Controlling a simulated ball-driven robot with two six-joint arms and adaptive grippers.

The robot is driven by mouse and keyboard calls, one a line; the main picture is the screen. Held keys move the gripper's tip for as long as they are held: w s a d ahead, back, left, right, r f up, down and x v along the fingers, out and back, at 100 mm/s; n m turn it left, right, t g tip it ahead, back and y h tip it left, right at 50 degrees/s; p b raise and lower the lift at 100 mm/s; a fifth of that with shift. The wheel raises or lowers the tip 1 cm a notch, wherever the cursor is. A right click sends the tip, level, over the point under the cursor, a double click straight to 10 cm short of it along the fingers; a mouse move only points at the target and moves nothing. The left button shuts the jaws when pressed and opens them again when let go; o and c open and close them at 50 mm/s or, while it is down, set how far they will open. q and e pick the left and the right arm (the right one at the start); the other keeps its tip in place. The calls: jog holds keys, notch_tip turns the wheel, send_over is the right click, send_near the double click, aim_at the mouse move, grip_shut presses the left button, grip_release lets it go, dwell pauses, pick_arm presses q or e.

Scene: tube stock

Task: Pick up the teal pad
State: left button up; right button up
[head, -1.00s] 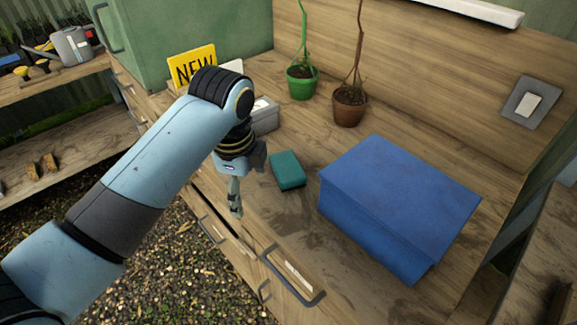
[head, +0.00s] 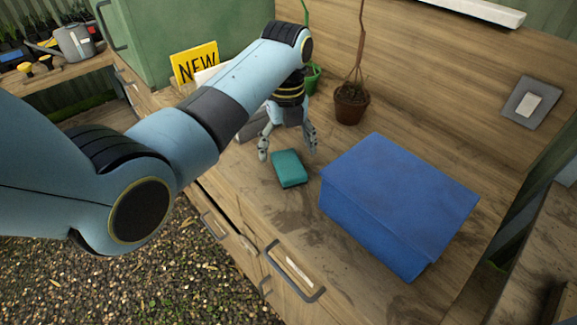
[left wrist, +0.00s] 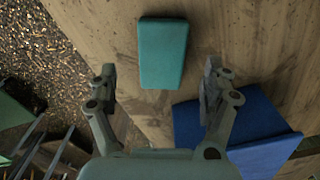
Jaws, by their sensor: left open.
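The teal pad (head: 289,169) lies flat on the wooden bench top, left of the blue box. It also shows in the left wrist view (left wrist: 162,54), ahead of the fingers and between their lines. My left gripper (head: 288,153) is open and empty, pointing down above the bench close to the pad's far end. In the left wrist view its two fingers (left wrist: 156,88) are spread wide, with nothing between them. The fingers do not appear to touch the pad. My right gripper is not in view.
A large blue box (head: 400,190) stands right of the pad. Behind are a brown pot (head: 350,104) with a bare stem, a green pot (head: 312,78) partly hidden by my arm, and a yellow NEW sign (head: 195,63). The bench front has drawers with handles (head: 295,272).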

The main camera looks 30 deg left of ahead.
aim_at(288, 163)
pick_arm(q)
jog(key=f, duration=0.5)
jog(key=shift+d, duration=0.2)
jog(key=shift+r, duration=0.1)
jog(key=c, duration=1.4)
notch_tip(288, 163, up, 10)
